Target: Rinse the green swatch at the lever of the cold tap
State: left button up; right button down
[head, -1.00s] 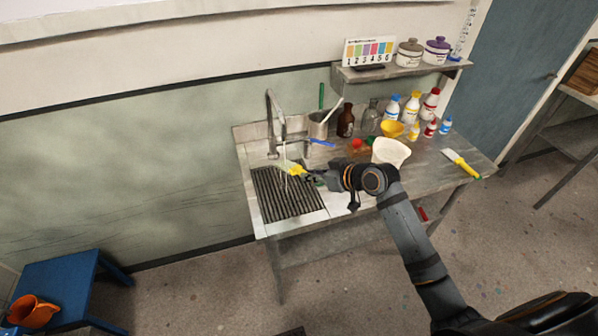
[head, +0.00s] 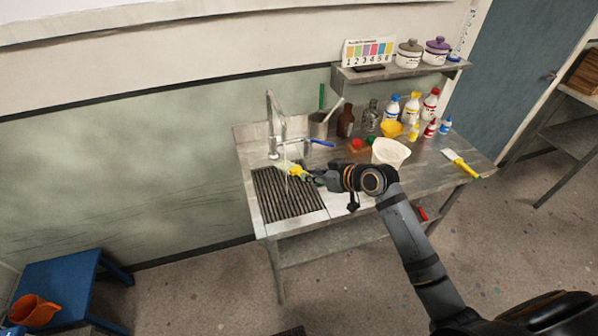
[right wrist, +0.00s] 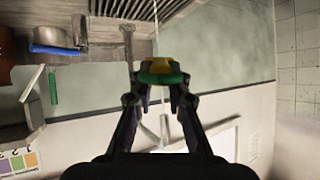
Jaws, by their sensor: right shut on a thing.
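My right gripper (head: 304,174) is over the ribbed drainer by the sink and shut on the green swatch (head: 284,165). In the head view the swatch looks pale yellow-green, with bright yellow nearest the fingers. In the right wrist view a yellow and green piece (right wrist: 160,72) sits between the fingertips. The tall curved tap (head: 270,115) stands just behind. A thin pale vertical streak, seemingly water, passes at the swatch; I cannot tell if they touch. A blue bar (head: 322,142), perhaps the cold lever, lies right of the tap, apart from the gripper. My left gripper is out of view.
The ribbed drainer (head: 285,205) is clear in front. A metal pot (head: 317,125) stands behind the blue bar. A white bucket (head: 391,152), a yellow bowl (head: 391,129) and several bottles crowd the bench to the right. A brush (head: 460,163) lies near the right edge.

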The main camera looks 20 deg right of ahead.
jog(key=shift+d, duration=0.15)
jog(key=shift+w+d, duration=0.2)
jog(key=shift+d, duration=0.15)
jog(key=shift+a, duration=0.1)
jog(key=shift+s+a, duration=0.2)
jog(key=shift+a, duration=0.2)
jog(key=shift+d, duration=0.1)
dwell(0.3)
jog(key=shift+w+d+p, duration=0.2)
jog(key=shift+d+p, duration=0.1)
jog(key=shift+d, duration=0.1)
jog(key=shift+s+a, duration=0.2)
jog(key=shift+a, duration=0.3)
jog(key=shift+w+d, duration=0.1)
jog(key=shift+d, duration=0.05)
